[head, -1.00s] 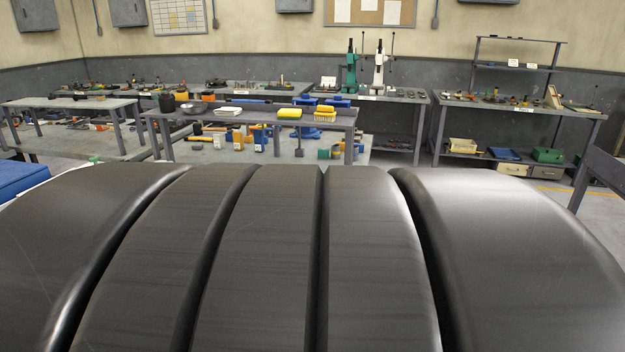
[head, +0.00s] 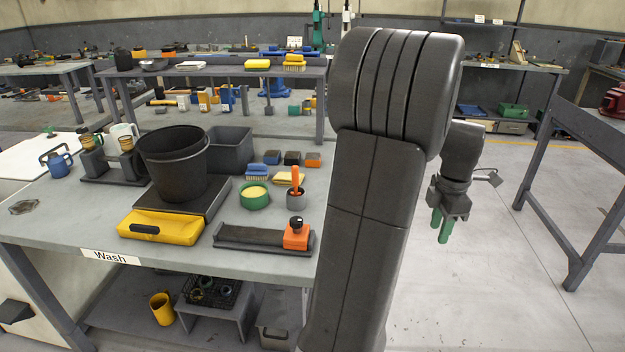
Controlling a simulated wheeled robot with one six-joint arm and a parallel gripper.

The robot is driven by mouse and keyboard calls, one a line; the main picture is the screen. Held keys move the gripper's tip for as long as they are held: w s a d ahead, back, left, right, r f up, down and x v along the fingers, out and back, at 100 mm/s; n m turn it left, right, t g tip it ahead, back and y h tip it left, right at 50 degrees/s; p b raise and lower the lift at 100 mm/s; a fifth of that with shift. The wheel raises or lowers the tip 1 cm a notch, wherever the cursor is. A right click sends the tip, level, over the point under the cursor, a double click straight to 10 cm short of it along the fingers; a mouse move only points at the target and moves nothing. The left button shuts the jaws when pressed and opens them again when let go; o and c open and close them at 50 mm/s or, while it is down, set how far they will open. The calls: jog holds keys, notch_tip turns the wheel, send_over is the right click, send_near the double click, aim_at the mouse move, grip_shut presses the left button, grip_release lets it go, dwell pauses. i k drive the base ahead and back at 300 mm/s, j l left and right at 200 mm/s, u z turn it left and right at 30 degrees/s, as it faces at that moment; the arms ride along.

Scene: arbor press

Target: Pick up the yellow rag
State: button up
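A yellow folded piece (head: 257,64), which looks like a rag, lies on the back grey table. Another flat yellow piece (head: 289,179) lies on the Wash table, partly hidden behind an orange-handled tool; I cannot tell whether it is cloth or sponge. My gripper (head: 441,230) hangs to the right of the Wash table, over the open floor, its green fingers pointing down. It touches neither yellow piece and holds nothing visible. The fingers are seen obliquely, so their opening is unclear.
The Wash table (head: 50,225) holds a black bucket (head: 178,165), a yellow case (head: 160,228), a green bowl (head: 254,195) and an orange-topped tool (head: 296,233). The back table (head: 225,73) stands beyond it. A grey frame (head: 570,170) stands at right; floor between is clear.

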aim_at(283, 178)
jog(key=l+z, duration=0.5)
jog(key=i+l+z, duration=0.15)
jog(key=l+z, duration=0.15)
jog(key=z, duration=0.2)
jog(key=i+l+u, duration=0.1)
jog(key=i+l, duration=0.6)
jog(key=i, duration=0.2)
jog(key=i+j+u, duration=0.1)
jog(key=u, duration=0.35)
jog(key=i+u, duration=0.25)
jog(key=u, duration=0.15)
jog(key=i+l+u, duration=0.1)
jog(key=u, duration=0.35)
jog(key=i+l+u, duration=0.1)
jog(key=i+u, duration=0.15)
jog(key=u, duration=0.15)
jog(key=i+j+u, duration=0.1)
jog(key=u, duration=0.35)
jog(key=i+u, duration=0.25)
jog(key=u, duration=0.25)
jog(key=i+u, duration=0.2)
jog(key=u, duration=0.25)
jog(key=i+u, duration=0.15)
jog(key=u, duration=0.3)
